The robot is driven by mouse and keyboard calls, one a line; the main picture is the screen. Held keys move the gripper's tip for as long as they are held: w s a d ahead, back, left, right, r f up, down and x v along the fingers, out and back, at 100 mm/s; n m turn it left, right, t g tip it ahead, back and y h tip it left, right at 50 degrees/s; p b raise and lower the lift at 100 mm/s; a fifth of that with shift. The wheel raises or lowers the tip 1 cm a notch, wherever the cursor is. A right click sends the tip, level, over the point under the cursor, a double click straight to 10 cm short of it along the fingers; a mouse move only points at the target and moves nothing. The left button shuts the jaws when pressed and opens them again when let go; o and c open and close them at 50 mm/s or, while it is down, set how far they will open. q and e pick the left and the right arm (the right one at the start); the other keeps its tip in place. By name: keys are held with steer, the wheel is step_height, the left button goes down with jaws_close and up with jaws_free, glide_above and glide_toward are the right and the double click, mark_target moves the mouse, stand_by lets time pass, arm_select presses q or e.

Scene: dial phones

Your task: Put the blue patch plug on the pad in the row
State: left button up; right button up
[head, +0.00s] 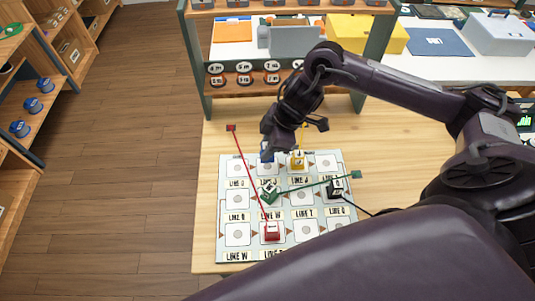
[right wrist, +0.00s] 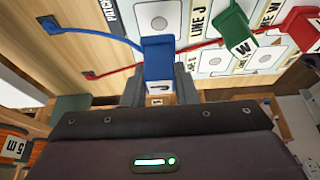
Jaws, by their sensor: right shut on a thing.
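The blue patch plug (right wrist: 157,58) is marked with a J and sits between the fingers of my right gripper (right wrist: 158,88). In the head view my right gripper (head: 268,145) holds the blue plug (head: 266,153) at the far edge of the board (head: 225,215), over or near the second pad of the top row. I cannot tell whether the plug touches the board. In the right wrist view a blue cord runs left from the plug, and a pad (right wrist: 158,23) shows just beyond it. My left gripper is not in view.
A yellow plug (head: 297,164) stands in the top row. A green plug (head: 269,193) and black plug (head: 338,188) sit lower, with a red plug (head: 272,232) in the bottom row. Red and green cords cross the board. A shelf rack (head: 245,95) stands behind.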

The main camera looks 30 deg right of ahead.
steer(key=shift+f, duration=2.05)
steer(key=shift+f, duration=0.15)
steer(key=o, duration=1)
steer(key=b+v, duration=0.1)
steer(key=v, duration=1.1)
steer(key=shift+r, duration=0.25)
steer(key=shift+a, duration=0.15)
